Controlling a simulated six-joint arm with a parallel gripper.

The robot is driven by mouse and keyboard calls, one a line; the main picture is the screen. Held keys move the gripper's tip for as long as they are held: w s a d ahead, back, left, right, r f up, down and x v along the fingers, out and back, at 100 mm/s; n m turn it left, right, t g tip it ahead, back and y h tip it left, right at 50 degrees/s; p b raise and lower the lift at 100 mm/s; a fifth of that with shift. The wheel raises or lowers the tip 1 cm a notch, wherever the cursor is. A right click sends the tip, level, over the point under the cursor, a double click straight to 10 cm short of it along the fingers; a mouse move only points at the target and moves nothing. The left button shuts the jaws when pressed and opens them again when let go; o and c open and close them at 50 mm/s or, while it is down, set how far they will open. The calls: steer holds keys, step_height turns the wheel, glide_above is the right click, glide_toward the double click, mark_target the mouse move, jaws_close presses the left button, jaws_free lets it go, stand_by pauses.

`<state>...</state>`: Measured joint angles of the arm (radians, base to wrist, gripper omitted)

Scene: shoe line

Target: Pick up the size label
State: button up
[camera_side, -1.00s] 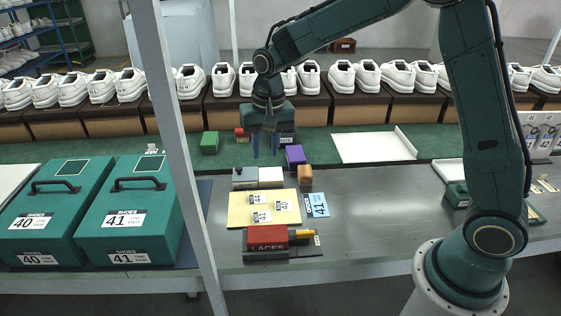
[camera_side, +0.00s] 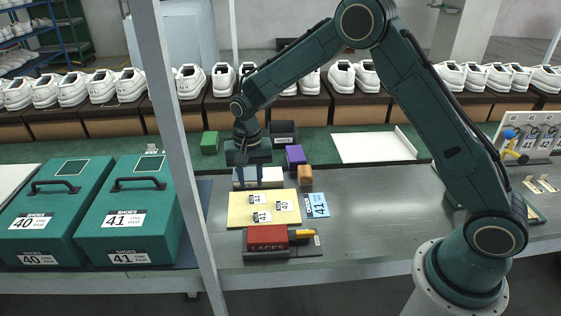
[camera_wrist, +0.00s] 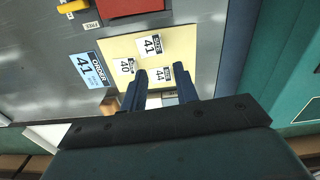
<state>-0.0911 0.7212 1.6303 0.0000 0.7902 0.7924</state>
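Three white size labels lie on a yellow sheet (camera_side: 238,213) on the bench. In the wrist view they read 41 (camera_wrist: 150,45), 40 (camera_wrist: 123,67) and 44 (camera_wrist: 154,74). In the side view they show as small dark-printed tags: 41 (camera_side: 262,216), 40 (camera_side: 283,206) and 44 (camera_side: 257,198). A blue order card (camera_wrist: 86,69) reading 41 lies beside the sheet. My gripper (camera_side: 250,182) is open and empty, above the sheet's far edge. In the wrist view its fingertips (camera_wrist: 160,75) appear either side of the 44 label. Their height above it is unclear.
A red laces box (camera_side: 267,237) is at the front edge. A white block (camera_side: 271,177), an orange piece (camera_side: 305,175) and a purple block (camera_side: 295,156) stand behind the sheet. Teal shoe boxes (camera_side: 125,220) are on the left.

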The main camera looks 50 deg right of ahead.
glide_above(253, 218)
steer(key=shift+s+f, duration=0.15)
steer(key=shift+f, duration=3.4)
steer(key=shift+f, duration=0.1)
steer(key=shift+f, duration=2.5)
jaws_close()
